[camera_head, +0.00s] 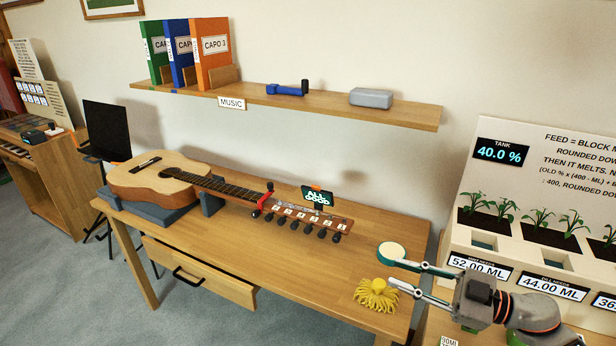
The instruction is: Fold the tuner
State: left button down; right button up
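The tuner (317,197) is clipped at the guitar's headstock and its dark screen stands up, reading "ALL GOOD". The guitar (165,178) lies on its back on the wooden table, its headstock (305,220) pointing right with several labelled tuning pegs. A red capo (263,201) sits on the neck near the headstock. My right gripper (388,271) comes in from the right over the table's right end. My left gripper is not in view.
A shelf (420,113) above holds binders (210,52), a blue tool (287,89) and a grey case (371,97). A drawer (200,272) stands partly open in front.

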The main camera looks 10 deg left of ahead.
aim_at(314, 194)
jog(key=i+j, duration=0.75)
jog(key=i, duration=0.2)
